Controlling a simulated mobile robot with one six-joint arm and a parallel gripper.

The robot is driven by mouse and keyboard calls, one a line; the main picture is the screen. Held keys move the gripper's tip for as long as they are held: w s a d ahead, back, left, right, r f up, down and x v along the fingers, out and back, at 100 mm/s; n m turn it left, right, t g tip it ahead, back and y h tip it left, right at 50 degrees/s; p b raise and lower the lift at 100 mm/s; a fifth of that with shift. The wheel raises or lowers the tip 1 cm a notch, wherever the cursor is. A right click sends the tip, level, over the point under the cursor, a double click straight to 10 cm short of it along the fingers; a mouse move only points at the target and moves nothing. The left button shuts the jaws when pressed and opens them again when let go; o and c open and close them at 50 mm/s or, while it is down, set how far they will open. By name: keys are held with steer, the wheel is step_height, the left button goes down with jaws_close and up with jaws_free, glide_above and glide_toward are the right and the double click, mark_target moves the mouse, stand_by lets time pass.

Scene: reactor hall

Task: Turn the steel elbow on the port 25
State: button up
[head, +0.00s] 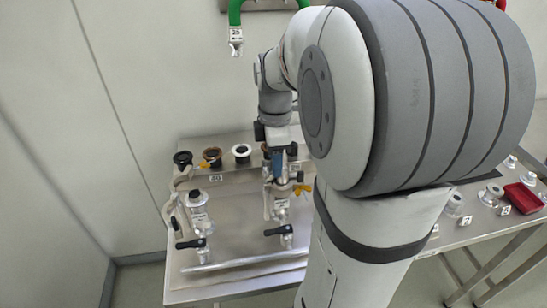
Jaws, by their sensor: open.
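My gripper (278,154) is in the upper middle of the head view, pointing down over the right-hand steel fitting (281,190) on the steel bench. Its jaws are open, with dark parts on both sides of a blue piece. I cannot tell whether they touch the fitting. A similar steel fitting (198,205) stands to the left, apart from my gripper. Both carry small white labels too small to read, so I cannot tell which port is 25. The elbow's shape is not clear, and my gripper and arm hide part of the right fitting.
Black-handled valves (190,244) and (281,234) stand at the front of the steel bench (225,285). Several round caps (242,152) line its back. A red tray (523,197) and small metal parts are on the right table. A green handle (235,12) hangs on the wall.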

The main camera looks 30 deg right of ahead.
step_height(320, 180, up, 7)
steer(key=p, duration=0.4)
steer(key=shift+f, duration=0.1)
